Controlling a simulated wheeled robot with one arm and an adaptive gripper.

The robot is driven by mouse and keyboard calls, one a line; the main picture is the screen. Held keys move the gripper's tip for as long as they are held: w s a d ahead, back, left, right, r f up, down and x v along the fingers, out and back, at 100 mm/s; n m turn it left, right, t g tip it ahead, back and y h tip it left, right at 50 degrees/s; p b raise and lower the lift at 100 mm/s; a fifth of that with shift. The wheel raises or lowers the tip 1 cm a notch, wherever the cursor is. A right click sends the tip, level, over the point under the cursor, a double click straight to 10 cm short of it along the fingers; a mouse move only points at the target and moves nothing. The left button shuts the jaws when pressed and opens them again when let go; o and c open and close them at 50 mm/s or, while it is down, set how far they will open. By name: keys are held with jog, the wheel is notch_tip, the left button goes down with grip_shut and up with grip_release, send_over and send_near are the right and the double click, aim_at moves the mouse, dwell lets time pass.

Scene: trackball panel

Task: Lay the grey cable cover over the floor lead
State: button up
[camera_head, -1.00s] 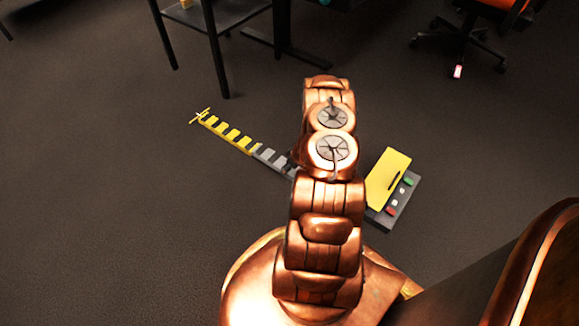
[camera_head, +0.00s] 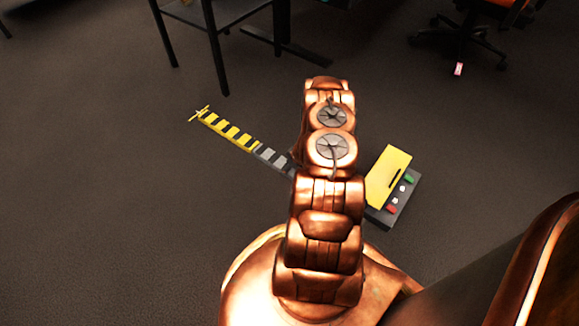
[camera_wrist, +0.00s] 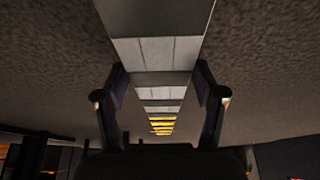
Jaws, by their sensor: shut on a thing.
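The grey cable cover (camera_head: 274,158) has grey and dark bands and lies low, in line with a yellow-and-black striped length (camera_head: 229,131). In the head view its right part is hidden behind my arm. In the wrist view the grey cover (camera_wrist: 157,52) runs between the two fingers of my gripper (camera_wrist: 160,76), which is shut on it. Yellow bands show beyond it. A thin yellow piece (camera_head: 199,114) shows at the far left end of the strip; I cannot tell whether it is the floor lead. In the head view my gripper is hidden behind the arm.
A dark panel (camera_head: 379,216) with a yellow plate (camera_head: 388,176) and small coloured buttons lies right of my arm. A dark table (camera_head: 218,50) stands at the back, and an orange office chair (camera_head: 490,15) at the back right. The carpet left of the strip is clear.

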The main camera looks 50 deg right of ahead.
jog(key=o, duration=1.6)
jog(key=shift+c, duration=0.2)
jog(key=v, duration=1.2)
